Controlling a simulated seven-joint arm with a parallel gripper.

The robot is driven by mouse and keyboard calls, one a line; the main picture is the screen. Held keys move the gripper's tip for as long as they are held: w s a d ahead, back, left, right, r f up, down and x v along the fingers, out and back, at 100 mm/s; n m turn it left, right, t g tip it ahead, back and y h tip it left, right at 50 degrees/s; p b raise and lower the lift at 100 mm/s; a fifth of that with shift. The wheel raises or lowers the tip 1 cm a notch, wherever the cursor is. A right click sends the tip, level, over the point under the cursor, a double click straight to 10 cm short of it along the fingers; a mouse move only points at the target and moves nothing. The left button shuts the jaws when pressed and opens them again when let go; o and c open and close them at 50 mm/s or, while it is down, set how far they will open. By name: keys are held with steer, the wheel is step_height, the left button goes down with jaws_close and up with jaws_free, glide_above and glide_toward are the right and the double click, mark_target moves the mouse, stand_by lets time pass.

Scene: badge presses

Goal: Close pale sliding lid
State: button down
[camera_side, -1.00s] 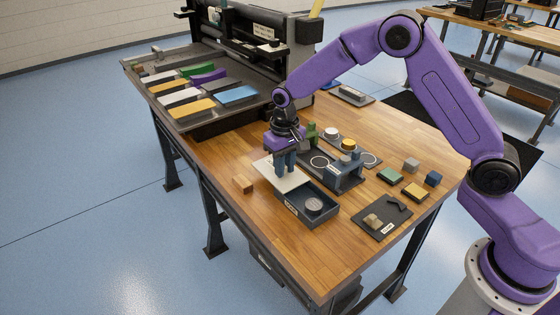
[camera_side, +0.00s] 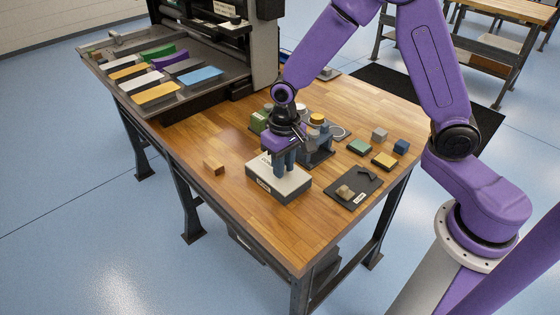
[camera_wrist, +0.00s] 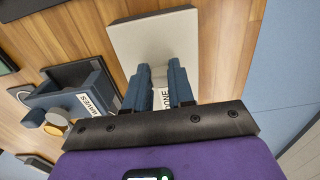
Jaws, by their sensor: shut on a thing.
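The dark box (camera_side: 280,193) stands near the table's front edge with a labelled front face. The pale lid (camera_side: 293,182) lies over its top, and no interior or disc shows in the side view. The lid (camera_wrist: 155,35) also shows in the wrist view as a pale flat plate beyond my fingers. My gripper (camera_side: 286,168) points down onto the lid, its blue fingers shut on it. In the wrist view my gripper (camera_wrist: 160,78) has a narrow gap between its fingers, with a white label partly visible there. The exact grip point is hidden.
A wooden block (camera_side: 214,167) lies left of the box. A black tray (camera_side: 353,189) with a tan piece lies at right, with several coloured blocks behind. A dark fixture (camera_wrist: 82,95) stands close beside the lid. The press table (camera_side: 95,51) holds coloured bars.

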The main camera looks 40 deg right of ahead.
mark_target(285, 176)
steer(key=shift+s, duration=0.25)
steer(key=c, duration=1)
jaws_free()
steer(key=shift+o, duration=0.2)
steer(key=shift+r, duration=0.15)
steer(key=shift+w+r, duration=0.1)
steer(key=shift+r, duration=0.2)
step_height(285, 176, up, 17)
steer(key=shift+f, duration=0.2)
steer(key=s+d+f+n, duration=0.2)
steer(key=s+n, duration=0.2)
steer(key=s, duration=0.4)
steer(key=s+d+f+n, duration=0.2)
steer(key=s+n, duration=0.2)
steer(key=s, duration=0.4)
steer(key=s+d+f+n, duration=0.1)
steer(key=s+d+n, duration=0.2)
steer(key=s, duration=0.5)
steer(key=shift+s+f+n, duration=0.15)
steer(key=shift+f+n, duration=0.25)
steer(key=shift+n, duration=0.4)
